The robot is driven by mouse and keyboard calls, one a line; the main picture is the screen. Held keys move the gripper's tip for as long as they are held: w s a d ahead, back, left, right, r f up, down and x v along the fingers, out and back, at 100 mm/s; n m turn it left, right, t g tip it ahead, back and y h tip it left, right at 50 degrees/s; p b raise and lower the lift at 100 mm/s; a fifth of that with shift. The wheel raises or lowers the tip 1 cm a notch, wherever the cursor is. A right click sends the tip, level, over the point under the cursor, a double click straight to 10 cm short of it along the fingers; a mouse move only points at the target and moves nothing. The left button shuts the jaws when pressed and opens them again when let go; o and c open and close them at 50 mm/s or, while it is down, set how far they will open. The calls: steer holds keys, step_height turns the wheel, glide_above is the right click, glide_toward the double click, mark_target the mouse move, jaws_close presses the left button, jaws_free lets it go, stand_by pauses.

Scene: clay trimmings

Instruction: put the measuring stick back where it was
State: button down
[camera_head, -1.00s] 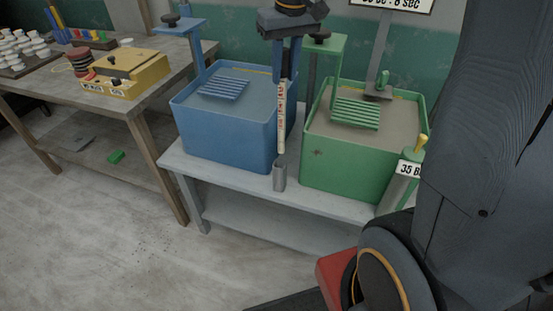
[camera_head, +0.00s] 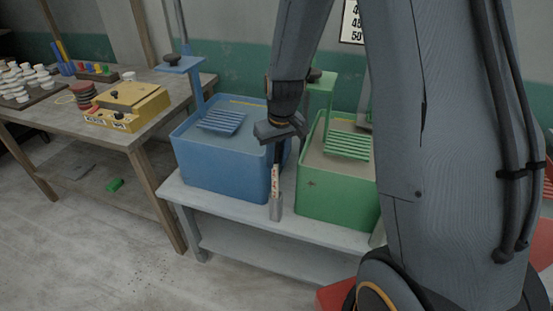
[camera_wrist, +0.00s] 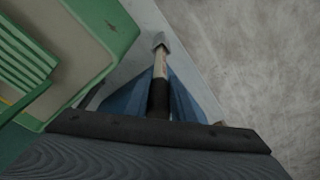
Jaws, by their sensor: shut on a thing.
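The measuring stick (camera_head: 275,181) is a pale, thin stick with red marks, standing about upright at the front of the grey bench between the blue and green tubs. Its lower end goes into the mouth of a small grey tube holder (camera_head: 276,208); how deep is hidden. My gripper (camera_head: 277,156) is shut on the upper part of the stick, above the holder. In the wrist view the stick (camera_wrist: 160,67) runs from my dark gripper fingers (camera_wrist: 158,98) to the holder (camera_wrist: 159,39), in line with it.
The blue tub (camera_head: 220,165) is close on the left of the stick, the green tub (camera_head: 335,199) on the right. The bench (camera_head: 230,205) has a narrow free front edge. A wooden table (camera_head: 150,140) with a yellow box (camera_head: 125,107) stands further left.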

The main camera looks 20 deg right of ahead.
steer(key=shift+f, duration=0.45)
steer(key=c, duration=1.5)
jaws_free()
steer(key=shift+f, duration=0.1)
step_height(320, 180, up, 12)
steer(key=s+b, duration=0.2)
steer(key=b, duration=0.1)
steer(key=shift+m, duration=0.9)
steer(key=s+f, duration=0.2)
steer(key=s, duration=0.3)
steer(key=s+f, duration=0.2)
steer(key=s, duration=0.3)
steer(key=s+f, duration=0.2)
steer(key=s, duration=0.2)
steer(key=shift+s+a, duration=0.15)
steer(key=shift+s, duration=0.25)
